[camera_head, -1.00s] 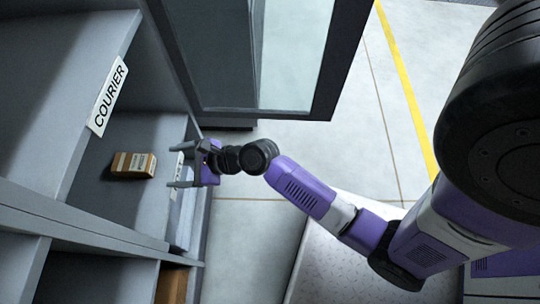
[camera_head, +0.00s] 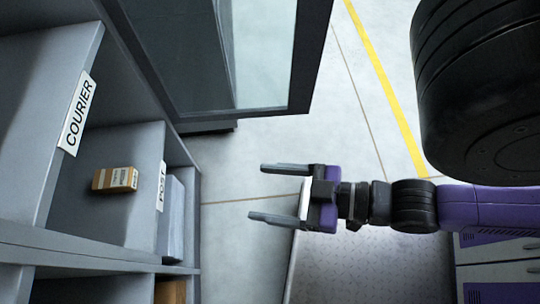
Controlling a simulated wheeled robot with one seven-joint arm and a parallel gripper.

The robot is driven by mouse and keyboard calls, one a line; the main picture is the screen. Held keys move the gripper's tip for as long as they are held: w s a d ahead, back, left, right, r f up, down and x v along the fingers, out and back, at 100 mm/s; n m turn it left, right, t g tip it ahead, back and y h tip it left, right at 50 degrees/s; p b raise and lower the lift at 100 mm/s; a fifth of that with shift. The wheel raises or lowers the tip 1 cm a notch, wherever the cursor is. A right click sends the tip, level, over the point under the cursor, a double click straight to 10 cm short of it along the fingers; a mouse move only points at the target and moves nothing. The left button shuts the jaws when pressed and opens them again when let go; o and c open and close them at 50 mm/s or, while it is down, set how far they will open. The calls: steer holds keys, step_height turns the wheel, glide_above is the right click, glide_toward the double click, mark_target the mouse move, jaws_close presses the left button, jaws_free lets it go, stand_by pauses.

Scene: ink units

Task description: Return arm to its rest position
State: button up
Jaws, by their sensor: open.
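My gripper (camera_head: 265,192) is open and empty. Its two grey fingers point left, toward the shelf unit, over the open floor. My purple and black arm (camera_head: 480,208) reaches in from the right edge, with the forearm roughly level in the picture. The gripper is clear of the shelf, with a gap between its fingertips and the shelf front.
A grey shelf unit (camera_head: 60,235) fills the left, with COURIER (camera_head: 77,112) and POST (camera_head: 160,186) labels. A small brown box (camera_head: 115,179) lies in one compartment. A glass-panelled door (camera_head: 264,60) stands open at the top. Grey cabinets (camera_head: 500,270) stand lower right.

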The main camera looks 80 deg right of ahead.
steer(key=shift+r, duration=0.1)
step_height(320, 180, up, 21)
steer(key=p, duration=2.1)
